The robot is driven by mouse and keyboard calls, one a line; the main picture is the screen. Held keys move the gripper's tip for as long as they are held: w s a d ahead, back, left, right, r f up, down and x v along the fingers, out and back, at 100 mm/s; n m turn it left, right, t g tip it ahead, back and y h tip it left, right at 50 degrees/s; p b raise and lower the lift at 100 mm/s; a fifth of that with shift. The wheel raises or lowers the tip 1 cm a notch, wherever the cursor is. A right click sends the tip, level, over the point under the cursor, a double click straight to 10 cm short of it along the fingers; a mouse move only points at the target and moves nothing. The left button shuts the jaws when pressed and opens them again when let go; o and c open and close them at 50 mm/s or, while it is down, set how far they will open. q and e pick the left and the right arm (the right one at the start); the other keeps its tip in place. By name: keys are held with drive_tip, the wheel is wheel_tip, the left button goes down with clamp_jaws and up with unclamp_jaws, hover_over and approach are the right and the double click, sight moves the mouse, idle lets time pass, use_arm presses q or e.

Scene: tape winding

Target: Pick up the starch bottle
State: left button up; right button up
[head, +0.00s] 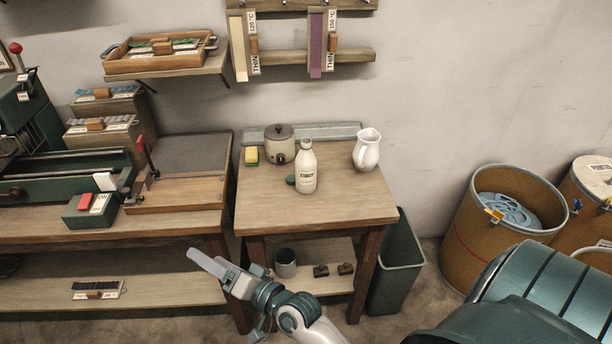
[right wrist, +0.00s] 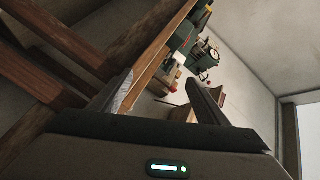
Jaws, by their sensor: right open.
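The starch bottle (head: 306,172) is cream-white with a narrow neck and a dark-lettered label. It stands upright on the small wooden table (head: 345,205) in the head view. My right gripper (head: 208,262) is in front of the table, lower and to the left of the bottle, well apart from it. Its jaws are open, with both fingers showing in the right wrist view (right wrist: 160,98) and nothing held between them. I cannot make out the bottle in the right wrist view. My left gripper is not in view.
A small green round object (head: 291,180) lies beside the bottle. A lidded pot (head: 280,149), a yellow-green sponge (head: 251,155) and a white pitcher (head: 367,150) stand behind it. The table's front right is clear. A bin (head: 398,265) stands right of the table.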

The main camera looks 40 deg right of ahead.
drive_tip(key=w+d+r+m+t+h, duration=0.6)
drive_tip(key=w+d+r+m+h, duration=0.55)
drive_tip(key=m, duration=0.75)
drive_tip(key=s+d+f+m+g+h, duration=0.1)
drive_tip(key=d+f+m+g+h, duration=0.1)
drive_tip(key=m, duration=0.5)
drive_tip(key=s+d+f+m+g+h, duration=0.1)
drive_tip(key=d+f+m+g+h, duration=0.1)
drive_tip(key=d+m+g+h, duration=0.2)
drive_tip(key=s+d+f+m+g+h, duration=0.1)
drive_tip(key=d+m+g+h, duration=0.3)
drive_tip(key=m+g, duration=0.6)
drive_tip(key=shift+s+f+m+g+h, duration=0.15)
drive_tip(key=shift+f+m+h, duration=0.15)
drive_tip(key=shift+m+h, duration=0.25)
drive_tip(key=shift+s+f+m+g+h, duration=0.15)
drive_tip(key=shift+f+m+h, duration=0.2)
drive_tip(key=shift+m, duration=0.2)
drive_tip(key=shift+s+f+m+g, duration=0.3)
drive_tip(key=shift+m+g, duration=0.2)
drive_tip(key=shift+g, duration=0.2)
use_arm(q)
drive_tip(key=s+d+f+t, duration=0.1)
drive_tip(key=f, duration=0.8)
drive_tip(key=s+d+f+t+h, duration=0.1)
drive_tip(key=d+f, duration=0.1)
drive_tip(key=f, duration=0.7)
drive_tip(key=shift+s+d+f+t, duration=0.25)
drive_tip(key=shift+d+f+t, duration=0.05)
